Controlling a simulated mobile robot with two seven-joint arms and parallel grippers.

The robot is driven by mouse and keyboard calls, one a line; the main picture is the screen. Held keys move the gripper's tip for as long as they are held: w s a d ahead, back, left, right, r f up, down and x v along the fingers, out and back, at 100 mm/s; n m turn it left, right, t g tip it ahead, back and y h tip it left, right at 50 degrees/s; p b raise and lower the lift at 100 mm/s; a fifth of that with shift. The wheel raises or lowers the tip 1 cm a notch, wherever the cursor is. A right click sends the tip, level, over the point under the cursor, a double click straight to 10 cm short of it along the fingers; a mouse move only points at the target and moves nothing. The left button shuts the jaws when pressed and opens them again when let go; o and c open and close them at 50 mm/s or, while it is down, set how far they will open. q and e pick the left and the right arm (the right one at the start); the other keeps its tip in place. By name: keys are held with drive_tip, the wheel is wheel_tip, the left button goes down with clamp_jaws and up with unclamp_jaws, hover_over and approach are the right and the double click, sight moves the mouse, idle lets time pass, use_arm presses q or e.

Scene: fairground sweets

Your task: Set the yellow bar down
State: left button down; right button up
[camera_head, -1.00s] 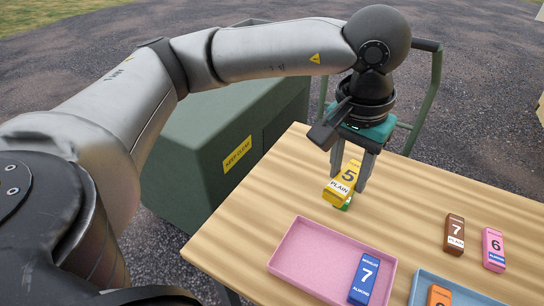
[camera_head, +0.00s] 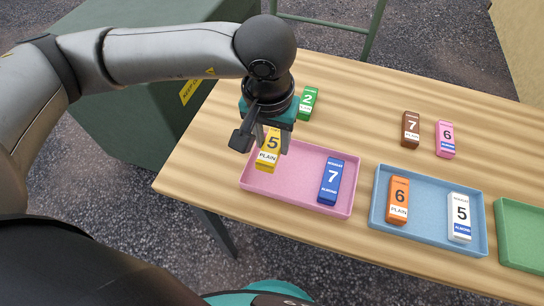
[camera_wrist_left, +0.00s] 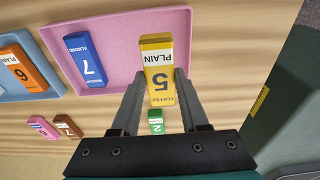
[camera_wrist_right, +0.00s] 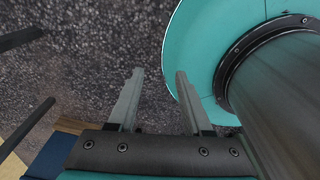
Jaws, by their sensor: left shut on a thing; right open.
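The yellow bar (camera_head: 268,149), marked 5 and PLAIN, is held in my left gripper (camera_head: 268,142) over the left end of the pink tray (camera_head: 290,200). In the left wrist view the yellow bar (camera_wrist_left: 157,75) sits between the two fingers (camera_wrist_left: 158,98), with the pink tray (camera_wrist_left: 120,30) below it. I cannot tell whether the bar touches the tray. A blue bar (camera_head: 332,180), marked 7 and ALMOND, lies in the right part of the same tray. My right gripper (camera_wrist_right: 155,90) is open and empty in the right wrist view, over gravel beside my teal base.
A blue tray (camera_head: 430,235) holds an orange bar (camera_head: 398,199) and a white bar (camera_head: 460,217). A green tray (camera_head: 525,240) is at the right edge.

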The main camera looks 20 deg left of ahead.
sight(272, 158)
use_arm(q)
wheel_tip(272, 158, down, 2)
drive_tip(key=shift+f, duration=0.1)
wheel_tip(272, 158, down, 4)
drive_tip(key=shift+r+b, duration=0.25)
drive_tip(key=shift+b, duration=0.1)
use_arm(e)
drive_tip(key=shift+w+d+f, duration=0.25)
drive_tip(key=shift+d+f, duration=0.15)
drive_tip(key=shift+d, duration=0.1)
use_arm(q)
drive_tip(key=shift+f, duration=0.15)
use_arm(e)
drive_tip(key=shift+w+d+f, duration=0.1)
drive_tip(key=shift+d+f, duration=0.05)
drive_tip(key=shift+f, duration=0.05)
use_arm(q)
drive_tip(key=shift+c, duration=2.1)
unclamp_jaws()
use_arm(e)
drive_tip(key=shift+w, duration=0.25)
